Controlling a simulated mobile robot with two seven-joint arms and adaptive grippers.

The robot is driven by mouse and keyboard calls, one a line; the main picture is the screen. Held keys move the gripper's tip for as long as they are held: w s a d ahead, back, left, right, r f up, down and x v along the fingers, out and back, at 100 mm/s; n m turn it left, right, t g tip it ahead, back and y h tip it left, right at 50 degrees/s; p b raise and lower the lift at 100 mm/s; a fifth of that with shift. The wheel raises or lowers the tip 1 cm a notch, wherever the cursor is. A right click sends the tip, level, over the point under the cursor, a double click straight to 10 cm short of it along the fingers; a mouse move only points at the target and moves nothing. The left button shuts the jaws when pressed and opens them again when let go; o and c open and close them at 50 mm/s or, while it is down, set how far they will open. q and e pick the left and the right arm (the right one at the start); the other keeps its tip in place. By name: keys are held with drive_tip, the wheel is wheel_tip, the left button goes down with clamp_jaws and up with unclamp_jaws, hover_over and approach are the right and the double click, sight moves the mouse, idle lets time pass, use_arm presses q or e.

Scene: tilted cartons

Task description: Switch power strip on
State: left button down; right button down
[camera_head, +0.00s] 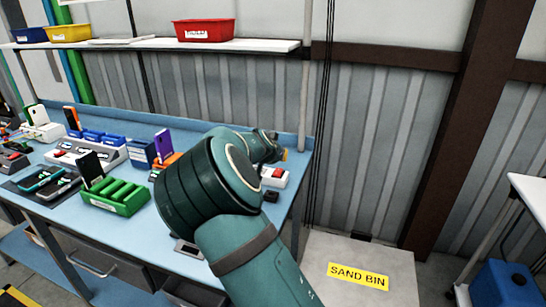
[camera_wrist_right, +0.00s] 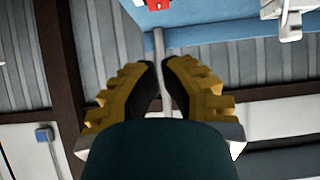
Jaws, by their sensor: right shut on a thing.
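A small white block with a red switch (camera_head: 274,177), which looks like the power strip, lies near the right end of the blue table. Most of it is hidden behind my right arm. A red and white part, probably the same switch, shows at the top edge of the right wrist view (camera_wrist_right: 152,5). My right gripper (camera_head: 283,154) is just beyond the block, mostly hidden by my wrist. In the right wrist view, its yellow fingers (camera_wrist_right: 160,66) are nearly together, with a thin grey upright between or behind them. I cannot make out what they grip. My left gripper is out of view.
The blue table (camera_head: 130,243) holds a green rack (camera_head: 115,197), a grey tray with blue blocks (camera_head: 88,152) and several phones on its left. A shelf with a red bin (camera_head: 203,30) runs above. A sand bin (camera_head: 358,275) stands right of the table.

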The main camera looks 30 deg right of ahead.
sight(280, 171)
drive_tip(key=d+f, duration=0.1)
drive_tip(key=w+d+f, duration=0.1)
drive_tip(key=f, duration=0.1)
drive_tip(key=w+d+f+b, duration=0.1)
drive_tip(key=shift+w+f, duration=0.15)
drive_tip(key=shift+f, duration=0.15)
drive_tip(key=shift+w+f, duration=0.15)
drive_tip(key=shift+f, duration=0.7)
